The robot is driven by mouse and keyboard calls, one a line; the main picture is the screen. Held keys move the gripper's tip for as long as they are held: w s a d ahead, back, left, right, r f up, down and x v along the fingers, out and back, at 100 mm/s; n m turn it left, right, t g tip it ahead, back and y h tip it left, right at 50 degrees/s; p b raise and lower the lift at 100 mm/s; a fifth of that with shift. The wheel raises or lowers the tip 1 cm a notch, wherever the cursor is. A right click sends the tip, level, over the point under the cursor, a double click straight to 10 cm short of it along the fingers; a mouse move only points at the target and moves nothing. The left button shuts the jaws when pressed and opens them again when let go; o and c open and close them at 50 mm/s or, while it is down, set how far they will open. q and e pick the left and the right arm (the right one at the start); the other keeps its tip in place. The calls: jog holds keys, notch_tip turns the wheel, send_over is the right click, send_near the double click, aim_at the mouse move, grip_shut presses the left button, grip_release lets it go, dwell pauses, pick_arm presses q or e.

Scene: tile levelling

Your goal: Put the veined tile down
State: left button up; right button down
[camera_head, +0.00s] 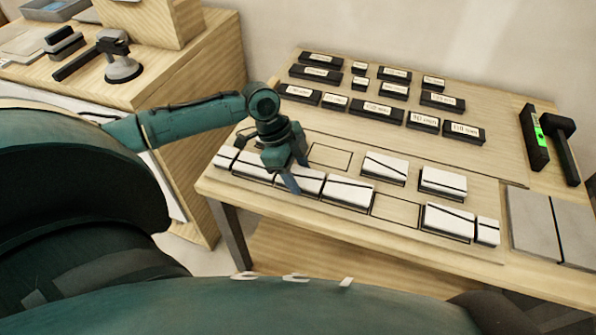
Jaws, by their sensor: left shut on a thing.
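My left gripper (286,178) reaches down at the left part of the front row of white tiles. It is shut on a veined tile (308,182), a white tile with a dark vein, partly covered by the fingers. The held tile appears level and in line with its neighbours; whether it touches the board is hard to tell. A white tile (256,168) lies to its left and another veined tile (350,192) to its right. My right gripper is not in view.
Empty outlines show on the board (396,208) and behind the row (331,156). More veined tiles (385,168) lie to the right. Several labelled black blocks (376,111) stand behind. A level (534,138), a black mallet (563,145) and grey slabs (532,220) are at the right.

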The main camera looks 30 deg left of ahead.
pick_arm(q)
jog(key=o, duration=1)
jog(key=v, duration=1.2)
